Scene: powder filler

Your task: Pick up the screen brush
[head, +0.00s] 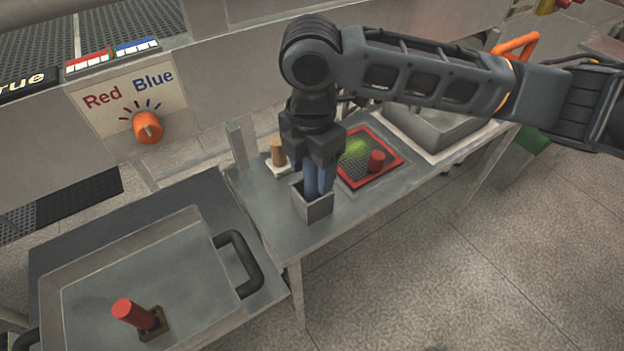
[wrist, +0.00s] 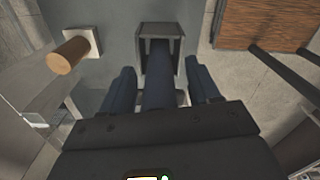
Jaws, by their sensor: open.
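My gripper (wrist: 161,90) is open above a small grey open-topped box (head: 318,208) on the grey table. In the wrist view a dark blue upright bar (wrist: 158,70) stands in this box, between my two fingers, with a gap on each side. Its lower end is hidden in the box. Which thing is the screen brush is not certain; this bar may be its handle. A wooden cylinder on a white base (head: 277,152) stands left of the box.
A grey tray (head: 75,250) at the lower left has dark handles and holds a red-handled piece (head: 128,312) on a brown base. A grey basin (head: 440,130) stands at the table's right end. An orange dial (head: 148,127) is on the panel behind. Floor is open at right.

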